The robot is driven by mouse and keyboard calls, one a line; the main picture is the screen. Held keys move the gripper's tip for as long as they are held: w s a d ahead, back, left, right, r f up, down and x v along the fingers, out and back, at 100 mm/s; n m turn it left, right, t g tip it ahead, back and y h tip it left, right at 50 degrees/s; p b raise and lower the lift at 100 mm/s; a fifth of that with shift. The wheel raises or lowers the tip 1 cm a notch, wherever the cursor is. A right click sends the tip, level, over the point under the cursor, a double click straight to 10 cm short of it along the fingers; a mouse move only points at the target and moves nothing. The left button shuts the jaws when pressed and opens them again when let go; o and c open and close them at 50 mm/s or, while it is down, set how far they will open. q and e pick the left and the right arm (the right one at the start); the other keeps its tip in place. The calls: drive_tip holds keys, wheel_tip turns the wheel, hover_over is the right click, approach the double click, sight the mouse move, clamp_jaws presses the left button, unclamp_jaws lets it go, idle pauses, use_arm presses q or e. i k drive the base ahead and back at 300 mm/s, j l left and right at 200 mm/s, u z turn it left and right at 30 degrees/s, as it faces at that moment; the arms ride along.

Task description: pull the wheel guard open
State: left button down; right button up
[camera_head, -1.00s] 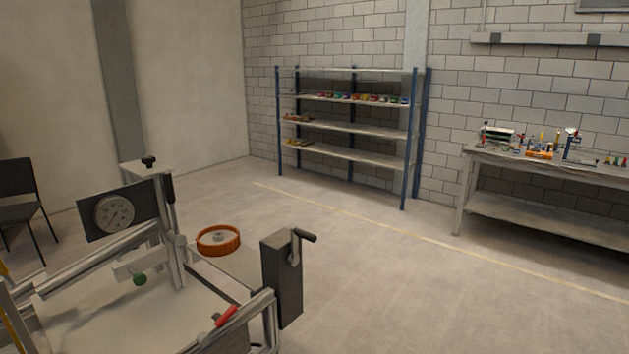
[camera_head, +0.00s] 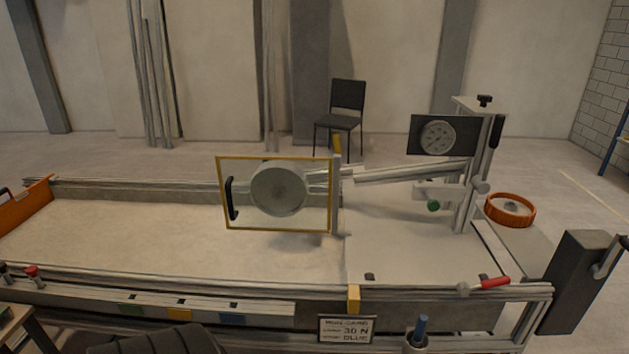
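The wheel guard (camera_head: 275,229) is a clear panel in a yellow frame, standing upright over the sandbed (camera_head: 130,222). A black handle (camera_head: 231,198) sits at its left side, and its right edge is at a yellow-tipped post. A grey wheel (camera_head: 278,190) shows through the panel. The guard looks shut across the wheel. Neither of my grippers is in view. A dark ribbed shape at the bottom edge may be part of me.
A dial gauge (camera_head: 437,138) stands on the rig at right, near an orange handwheel (camera_head: 511,210). A crank box (camera_head: 577,281) is at the right end. A small sign (camera_head: 346,329) hangs on the front rail. A chair (camera_head: 340,118) stands behind.

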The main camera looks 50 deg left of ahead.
sight(233, 214)
drive_tip(key=u, duration=1.95)
